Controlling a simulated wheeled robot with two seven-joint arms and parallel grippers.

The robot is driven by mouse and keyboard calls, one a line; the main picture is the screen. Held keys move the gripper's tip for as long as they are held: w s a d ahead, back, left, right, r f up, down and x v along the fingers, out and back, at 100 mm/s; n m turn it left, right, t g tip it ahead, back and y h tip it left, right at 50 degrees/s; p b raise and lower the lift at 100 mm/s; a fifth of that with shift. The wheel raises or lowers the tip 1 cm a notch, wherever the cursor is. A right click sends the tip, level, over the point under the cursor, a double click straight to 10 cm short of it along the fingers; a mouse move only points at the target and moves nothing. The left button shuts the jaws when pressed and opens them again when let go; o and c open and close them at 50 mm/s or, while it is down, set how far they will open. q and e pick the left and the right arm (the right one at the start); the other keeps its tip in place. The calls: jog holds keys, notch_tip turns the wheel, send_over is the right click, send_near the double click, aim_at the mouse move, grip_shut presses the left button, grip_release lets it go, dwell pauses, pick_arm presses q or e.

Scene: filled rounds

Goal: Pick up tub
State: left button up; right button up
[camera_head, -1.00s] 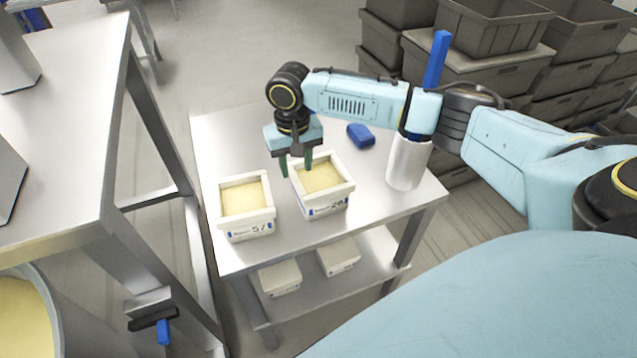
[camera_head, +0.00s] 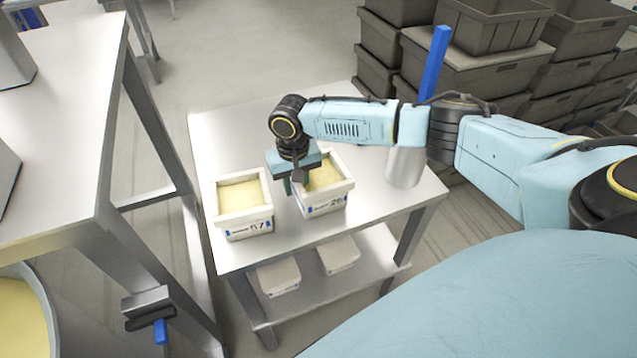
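Two square white tubs filled with pale yellow stuff stand side by side on a steel table. The left tub (camera_head: 244,222) has a label that seems to read 57. The right tub (camera_head: 327,202) has a label that seems to read 26. My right gripper (camera_head: 294,186) is low at the left wall of the right tub, pointing down. A green finger shows between the two tubs; the other finger is mostly hidden, so its opening and any contact are unclear. My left gripper is out of view.
The steel table (camera_head: 229,136) is clear at its back left. A white cylinder (camera_head: 404,168) stands at the right, partly behind my arm. Two white tubs (camera_head: 279,277) sit on the lower shelf. Grey crates (camera_head: 470,70) are stacked behind.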

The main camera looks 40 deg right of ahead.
grip_shut()
jog(key=shift+w+r, duration=0.1)
jog(key=shift+r, duration=0.05)
dwell(0.9)
